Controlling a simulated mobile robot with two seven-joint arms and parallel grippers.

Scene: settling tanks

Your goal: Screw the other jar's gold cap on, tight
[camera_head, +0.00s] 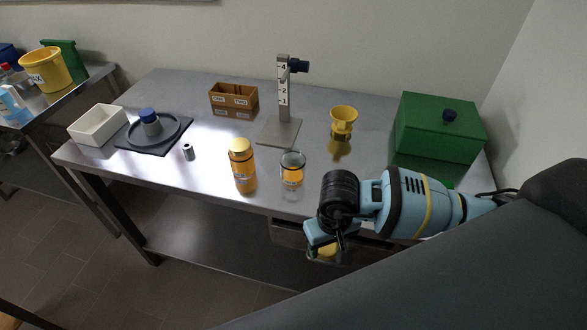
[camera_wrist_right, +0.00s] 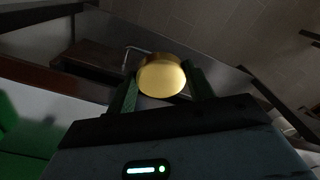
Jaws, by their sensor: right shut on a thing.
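My right gripper (camera_head: 325,250) is shut on a gold cap (camera_head: 327,251) and holds it in front of the table's near edge. In the right wrist view the gold cap (camera_wrist_right: 161,76) sits between the two green fingertips. A glass jar (camera_head: 291,172) without a cap stands upright near the table's front edge, with amber contents in its lower part. It is to the left of and behind my right gripper, apart from it. My left gripper is not in view.
On the steel table (camera_head: 200,100) stand a green box (camera_head: 437,130), a yellow funnel-like cup (camera_head: 343,122), a numbered post (camera_head: 284,95), a brown divided box (camera_head: 233,99), a small metal cylinder (camera_head: 188,152), a round dark plate (camera_head: 165,132) and a white bin (camera_head: 97,125).

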